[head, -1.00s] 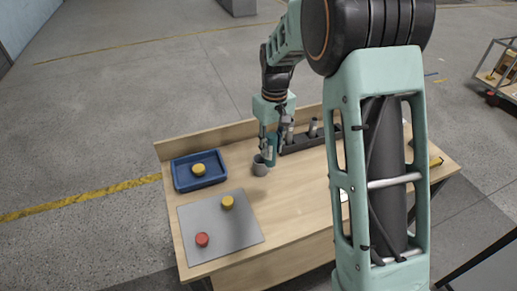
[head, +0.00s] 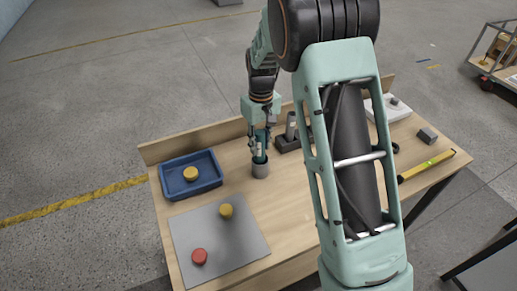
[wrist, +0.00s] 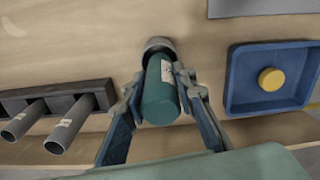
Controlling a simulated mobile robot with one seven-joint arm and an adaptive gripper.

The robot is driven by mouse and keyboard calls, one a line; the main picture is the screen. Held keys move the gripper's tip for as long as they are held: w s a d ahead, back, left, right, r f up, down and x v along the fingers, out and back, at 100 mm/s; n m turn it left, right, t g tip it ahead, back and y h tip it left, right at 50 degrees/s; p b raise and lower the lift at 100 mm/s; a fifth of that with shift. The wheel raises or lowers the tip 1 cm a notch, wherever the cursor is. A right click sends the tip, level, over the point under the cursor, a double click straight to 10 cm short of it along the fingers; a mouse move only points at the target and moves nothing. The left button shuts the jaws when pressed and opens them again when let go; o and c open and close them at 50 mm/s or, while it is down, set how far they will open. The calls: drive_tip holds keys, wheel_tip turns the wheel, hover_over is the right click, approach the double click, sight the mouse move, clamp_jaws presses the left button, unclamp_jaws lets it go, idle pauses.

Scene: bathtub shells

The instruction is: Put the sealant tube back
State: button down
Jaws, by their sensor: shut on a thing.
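The sealant tube (wrist: 160,95) is a teal-green cylinder with a white label. My gripper (head: 259,153) is shut on it, with a finger on each side in the wrist view (wrist: 157,92). The tube is held roughly upright over a small grey round cup (head: 260,171) on the wooden bench. In the wrist view the tube's far end meets the rim of the cup (wrist: 158,44). I cannot tell how deep it reaches inside, as the tube hides the cup's opening.
A dark rack (wrist: 55,100) with grey cylinders stands beside the cup. A blue tray (head: 165,187) holding a yellow puck (head: 190,174) lies on the other side. A grey mat (head: 215,262) bears a yellow and a red puck. A yellow level (head: 427,165) lies at the right.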

wheel_tip(320, 180, down, 2)
drive_tip(key=shift+s+d+r, duration=0.1)
drive_tip(key=shift+s+r, duration=0.1)
drive_tip(key=shift+s, duration=0.05)
drive_tip(key=shift+w+f, duration=0.1)
drive_tip(key=shift+f+b, duration=0.15)
drive_tip(key=shift+b, duration=0.2)
drive_tip(key=c, duration=1.6)
unclamp_jaws()
wheel_tip(320, 180, up, 12)
drive_tip(key=shift+r, duration=0.25)
